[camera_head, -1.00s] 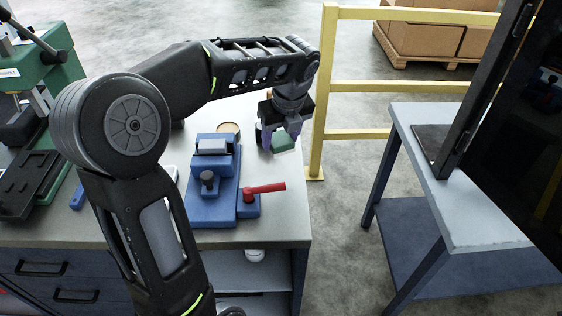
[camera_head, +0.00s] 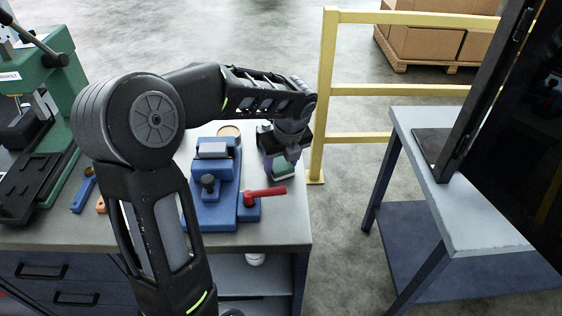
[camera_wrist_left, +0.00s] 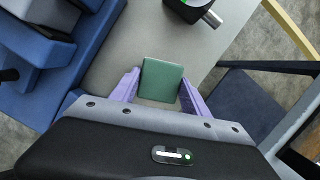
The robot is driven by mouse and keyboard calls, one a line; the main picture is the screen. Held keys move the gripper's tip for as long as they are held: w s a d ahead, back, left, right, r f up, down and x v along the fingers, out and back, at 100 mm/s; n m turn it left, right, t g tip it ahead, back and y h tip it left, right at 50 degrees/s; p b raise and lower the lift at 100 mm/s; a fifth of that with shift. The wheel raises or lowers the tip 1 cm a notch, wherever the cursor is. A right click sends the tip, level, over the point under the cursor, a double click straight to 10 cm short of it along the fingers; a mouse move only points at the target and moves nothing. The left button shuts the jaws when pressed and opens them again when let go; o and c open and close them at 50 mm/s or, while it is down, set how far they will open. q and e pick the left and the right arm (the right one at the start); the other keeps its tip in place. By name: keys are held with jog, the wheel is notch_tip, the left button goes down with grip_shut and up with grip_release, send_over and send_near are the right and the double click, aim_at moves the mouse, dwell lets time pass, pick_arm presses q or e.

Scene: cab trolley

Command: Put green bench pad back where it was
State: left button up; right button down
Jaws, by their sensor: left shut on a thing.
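The green bench pad (camera_head: 284,172) is between the fingers of my left gripper (camera_head: 281,164), over the right edge area of the workbench (camera_head: 270,228). In the left wrist view the pad (camera_wrist_left: 161,80) shows as a green square between the two purple fingers of my left gripper (camera_wrist_left: 158,90). The gripper is shut on it. I cannot tell whether the pad touches the bench top or is just above it. My right gripper is not in view.
A blue vise (camera_head: 213,185) with a red handle (camera_head: 265,191) stands left of the pad. A tan disc (camera_head: 229,131) lies behind the vise. A green press (camera_head: 50,75) stands at the left. A yellow rail (camera_head: 322,90) rises beyond the bench's right edge.

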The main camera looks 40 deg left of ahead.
pick_arm(q)
jog(key=o, duration=1.3)
jog(key=shift+f, duration=0.1)
jog(key=v, duration=1.2)
